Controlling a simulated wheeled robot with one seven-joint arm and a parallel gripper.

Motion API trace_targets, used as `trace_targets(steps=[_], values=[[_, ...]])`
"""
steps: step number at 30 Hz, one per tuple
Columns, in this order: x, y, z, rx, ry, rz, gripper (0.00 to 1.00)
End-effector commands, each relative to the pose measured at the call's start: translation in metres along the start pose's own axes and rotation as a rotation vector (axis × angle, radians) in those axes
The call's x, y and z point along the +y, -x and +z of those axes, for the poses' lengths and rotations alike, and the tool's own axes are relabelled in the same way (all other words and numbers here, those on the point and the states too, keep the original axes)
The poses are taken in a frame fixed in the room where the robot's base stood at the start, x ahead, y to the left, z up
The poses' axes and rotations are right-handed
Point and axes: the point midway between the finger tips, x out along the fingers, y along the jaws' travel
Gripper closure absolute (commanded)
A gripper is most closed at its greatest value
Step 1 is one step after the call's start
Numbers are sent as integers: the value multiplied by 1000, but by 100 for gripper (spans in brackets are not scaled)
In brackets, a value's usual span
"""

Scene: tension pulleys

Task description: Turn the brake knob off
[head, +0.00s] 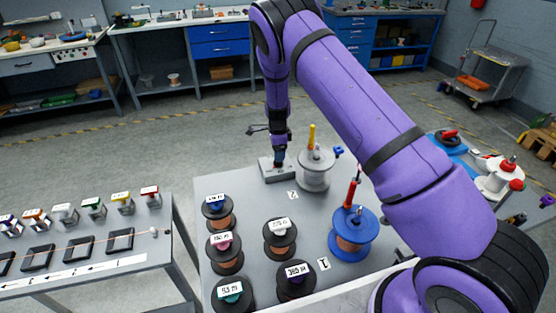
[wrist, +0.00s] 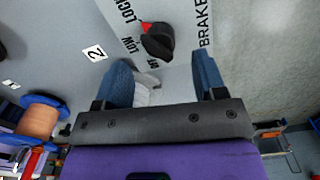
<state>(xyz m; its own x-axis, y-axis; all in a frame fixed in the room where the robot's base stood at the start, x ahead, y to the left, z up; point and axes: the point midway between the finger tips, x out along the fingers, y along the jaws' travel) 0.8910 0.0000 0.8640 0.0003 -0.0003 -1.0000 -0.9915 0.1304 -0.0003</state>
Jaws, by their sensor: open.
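The brake knob (wrist: 157,44) is black and shows in the wrist view on a light panel (wrist: 180,18) lettered BRAKE, with LOCK, LOW and OFF marks. A red pointer (wrist: 146,28) sits at the knob's upper left, nearer LOCK and LOW than OFF. My gripper (wrist: 163,76) is open, its two blue fingers apart, with the knob ahead of the gap and not between them. In the head view my gripper (head: 280,153) hangs over the grey brake box (head: 270,174) at the table's far edge; the knob is hidden there.
A white pulley (head: 316,179) with a yellow post stands right beside the brake box. A blue pulley (head: 351,244) with a red post is nearer. Several labelled copper spools (head: 225,259) fill the table's left front. A side table (head: 130,260) stands at left.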

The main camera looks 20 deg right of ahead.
Motion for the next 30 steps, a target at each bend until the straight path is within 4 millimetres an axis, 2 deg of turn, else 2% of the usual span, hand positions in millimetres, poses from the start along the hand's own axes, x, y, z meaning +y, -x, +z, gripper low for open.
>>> trace_targets(steps=[3, 9, 20, 21, 23, 27, 30], values=[[1, -20, -1, 0, -1, 2, 36], [0, -40, 0, 0, 0, 1, 36], [0, -45, 0, 0, 0, 0, 36], [0, -45, 0, 0, 0, 0, 38], [0, -45, 0, 0, 0, 0, 52], [0, -45, 0, 0, 0, 0, 84], [0, -45, 0, 0, 0, 0, 85]])
